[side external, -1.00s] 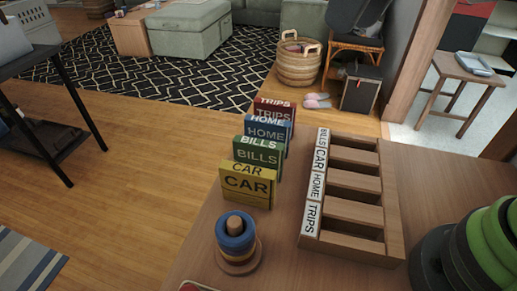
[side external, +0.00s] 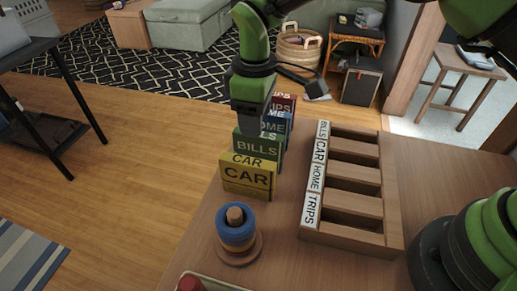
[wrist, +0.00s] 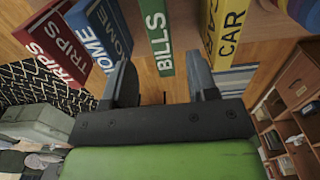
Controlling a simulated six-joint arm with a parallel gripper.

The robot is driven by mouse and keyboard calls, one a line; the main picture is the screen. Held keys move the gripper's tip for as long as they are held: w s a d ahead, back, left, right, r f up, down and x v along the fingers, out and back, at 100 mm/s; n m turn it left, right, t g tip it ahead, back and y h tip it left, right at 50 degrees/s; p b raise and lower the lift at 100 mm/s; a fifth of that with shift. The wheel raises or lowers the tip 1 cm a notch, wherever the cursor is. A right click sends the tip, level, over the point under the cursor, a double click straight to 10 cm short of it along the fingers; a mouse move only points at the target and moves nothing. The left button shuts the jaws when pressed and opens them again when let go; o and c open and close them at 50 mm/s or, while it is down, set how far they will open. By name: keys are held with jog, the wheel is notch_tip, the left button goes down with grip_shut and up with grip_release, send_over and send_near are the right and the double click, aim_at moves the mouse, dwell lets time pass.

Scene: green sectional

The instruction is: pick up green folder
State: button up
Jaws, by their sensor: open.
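The green folder, labelled BILLS (side external: 257,150), stands upright in a row on the table, between the yellow CAR folder (side external: 248,176) and the blue HOME folder (side external: 274,124). The red TRIPS folder (side external: 284,102) is at the far end of the row. My gripper (side external: 254,128) points down over the green folder and hides part of its top. In the wrist view my gripper (wrist: 162,80) is open and empty, and the green folder's labelled spine (wrist: 156,35) lies beyond the gap between the fingers. I see no contact with it.
A wooden rack (side external: 352,190) with several slots, labelled BILLS, CAR, HOME and TRIPS, stands to the right of the folders. A tray edge shows at the bottom.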

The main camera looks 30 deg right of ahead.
aim_at(259, 151)
jog(key=f, duration=0.5)
jog(key=shift+s+d+f, duration=0.15)
jog(key=shift+s+f, duration=0.05)
jog(key=shift+s, duration=0.1)
grip_shut()
